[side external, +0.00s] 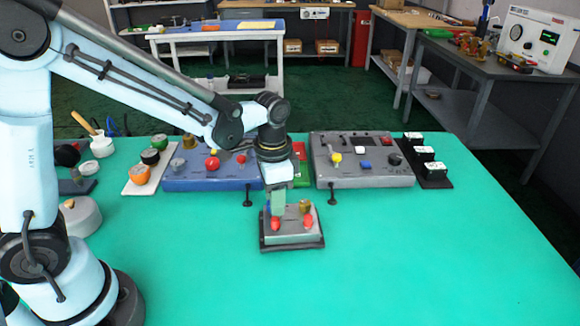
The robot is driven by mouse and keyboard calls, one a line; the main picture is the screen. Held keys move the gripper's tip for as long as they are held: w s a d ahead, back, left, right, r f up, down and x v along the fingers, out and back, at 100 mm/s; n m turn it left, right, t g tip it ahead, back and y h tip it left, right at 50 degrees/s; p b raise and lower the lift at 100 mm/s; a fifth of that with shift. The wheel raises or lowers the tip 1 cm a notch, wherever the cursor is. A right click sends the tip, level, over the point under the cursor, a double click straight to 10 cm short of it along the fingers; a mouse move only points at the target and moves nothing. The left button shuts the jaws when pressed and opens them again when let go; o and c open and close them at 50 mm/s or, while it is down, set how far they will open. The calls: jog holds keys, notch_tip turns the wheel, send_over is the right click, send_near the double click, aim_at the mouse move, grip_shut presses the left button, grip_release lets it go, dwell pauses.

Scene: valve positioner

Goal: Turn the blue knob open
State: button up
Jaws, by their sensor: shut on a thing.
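A small grey valve box (292,238) on a dark base stands in the middle of the green table. Two red knobs, a left one (276,223) and a right one (308,222), sit at its front, and a brass-coloured knob (305,206) sits at its back right. My gripper (278,208) points down over the back left of the box and is shut on a knob there. The jaws hide that knob, so its colour cannot be told. No blue knob shows clearly on this box, and I cannot tell how far any knob is turned.
Behind the box stand a blue panel (205,182) and a grey panel (370,179). Two thin black posts, left (248,195) and right (333,194), stand close behind it. A white strip (139,180) with knobs lies at left. The table's front and right (440,260) are clear.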

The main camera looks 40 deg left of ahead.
jog(key=n, duration=0.4)
jog(key=shift+n, duration=0.3)
jog(key=n, duration=0.4)
jog(key=shift+a, duration=0.1)
jog(key=shift+n, duration=0.4)
jog(key=o, duration=1)
jog(key=shift+o, duration=0.2)
notch_tip(320, 180, up, 12)
jog(key=shift+r, duration=0.1)
